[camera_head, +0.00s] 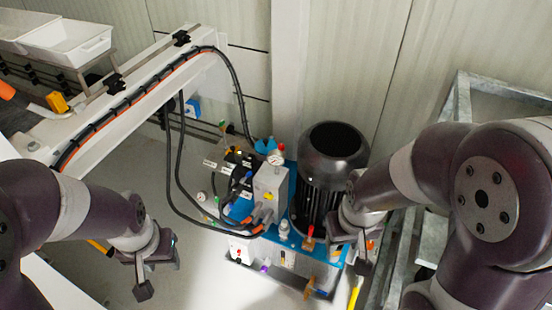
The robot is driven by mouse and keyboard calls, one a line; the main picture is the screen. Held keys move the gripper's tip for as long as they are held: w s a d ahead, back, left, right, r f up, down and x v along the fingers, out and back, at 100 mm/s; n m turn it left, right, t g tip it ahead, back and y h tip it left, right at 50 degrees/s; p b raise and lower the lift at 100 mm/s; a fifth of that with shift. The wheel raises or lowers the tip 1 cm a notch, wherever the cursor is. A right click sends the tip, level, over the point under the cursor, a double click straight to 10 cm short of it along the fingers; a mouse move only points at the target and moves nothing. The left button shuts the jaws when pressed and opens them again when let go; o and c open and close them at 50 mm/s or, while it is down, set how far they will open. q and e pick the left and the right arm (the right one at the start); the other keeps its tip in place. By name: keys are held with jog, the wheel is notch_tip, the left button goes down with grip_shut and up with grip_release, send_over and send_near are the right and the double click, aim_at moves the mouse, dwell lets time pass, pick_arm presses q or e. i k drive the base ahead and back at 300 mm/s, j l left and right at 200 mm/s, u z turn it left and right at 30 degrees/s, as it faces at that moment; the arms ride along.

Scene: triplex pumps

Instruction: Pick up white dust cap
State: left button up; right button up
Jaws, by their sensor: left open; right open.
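A small white cap-like piece (284,229) stands on the blue top of the pump unit (292,245), in front of the black motor; I cannot tell for sure that it is the dust cap. My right gripper (337,258) is open, to the right of this piece and close to the unit's front right edge. I see nothing held in it. My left gripper (160,275) is open and appears empty, over the floor to the left of the unit.
The black motor (333,160) stands tall behind the unit's front edge. Black hoses (178,165) hang down from a white beam (130,108) to the grey valve block (269,188). A white bin (66,40) sits at the upper left. A metal frame (462,98) stands at right.

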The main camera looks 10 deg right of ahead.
aim_at(284, 225)
jog(key=k, duration=0.65)
jog(key=i+z, duration=0.15)
jog(key=z, duration=0.25)
jog(key=i+j+z, duration=0.1)
jog(key=z, duration=0.35)
jog(key=i+j+z, duration=0.1)
jog(key=z, duration=0.3)
jog(key=i+j+z, duration=0.1)
jog(key=z, duration=0.35)
jog(key=j+z, duration=0.2)
jog(key=z, duration=0.2)
jog(key=i+j, duration=0.1)
jog(key=j, duration=0.3)
jog(key=i+j, duration=0.1)
jog(key=j, duration=0.7)
jog(key=i+j, duration=0.15)
jog(key=j, duration=0.25)
